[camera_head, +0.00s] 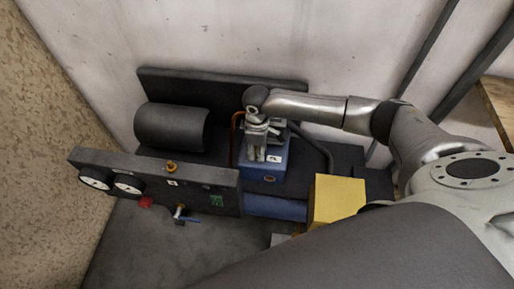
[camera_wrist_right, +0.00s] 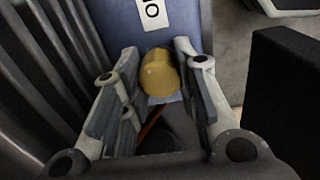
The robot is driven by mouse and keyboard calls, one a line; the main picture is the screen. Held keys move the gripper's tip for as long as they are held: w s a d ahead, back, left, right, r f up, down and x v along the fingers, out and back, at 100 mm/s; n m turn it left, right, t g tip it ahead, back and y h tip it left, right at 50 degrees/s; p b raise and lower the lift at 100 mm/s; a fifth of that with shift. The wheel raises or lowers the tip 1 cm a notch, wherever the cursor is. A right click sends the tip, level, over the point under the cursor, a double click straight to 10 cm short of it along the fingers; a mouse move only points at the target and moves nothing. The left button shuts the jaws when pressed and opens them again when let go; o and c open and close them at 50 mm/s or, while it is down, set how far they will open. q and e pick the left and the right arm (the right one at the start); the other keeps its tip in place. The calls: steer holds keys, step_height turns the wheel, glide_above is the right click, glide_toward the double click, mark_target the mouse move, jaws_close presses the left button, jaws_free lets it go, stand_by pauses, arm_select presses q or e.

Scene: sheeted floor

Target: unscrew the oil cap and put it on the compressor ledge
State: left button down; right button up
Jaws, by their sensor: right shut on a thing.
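The oil cap (camera_wrist_right: 160,72) is a round yellow cap. In the right wrist view it sits between the two fingers of my right gripper (camera_wrist_right: 158,85), which is shut on it. In the head view my right gripper (camera_head: 262,150) points down at the blue compressor block (camera_head: 262,173), and it hides the cap there. Whether the cap is still seated on the block cannot be told. A dark flat deck (camera_head: 318,158) lies right of the block; which surface is the ledge is unclear. My left gripper is out of view.
A dark cylinder (camera_head: 172,128) lies left of the block. A dark front panel (camera_head: 210,180) carries gauges (camera_head: 95,182), a red knob (camera_head: 146,202) and a blue-handled valve (camera_head: 187,219). A yellow box (camera_head: 338,200) stands front right. A wall rises behind.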

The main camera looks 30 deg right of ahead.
steer(key=n+p, duration=0.1)
steer(key=n, duration=0.6)
steer(key=shift+p, duration=0.3)
steer(key=n, duration=0.6)
steer(key=shift+n, duration=0.4)
steer(key=o, duration=1.1)
steer(key=shift+c, duration=0.6)
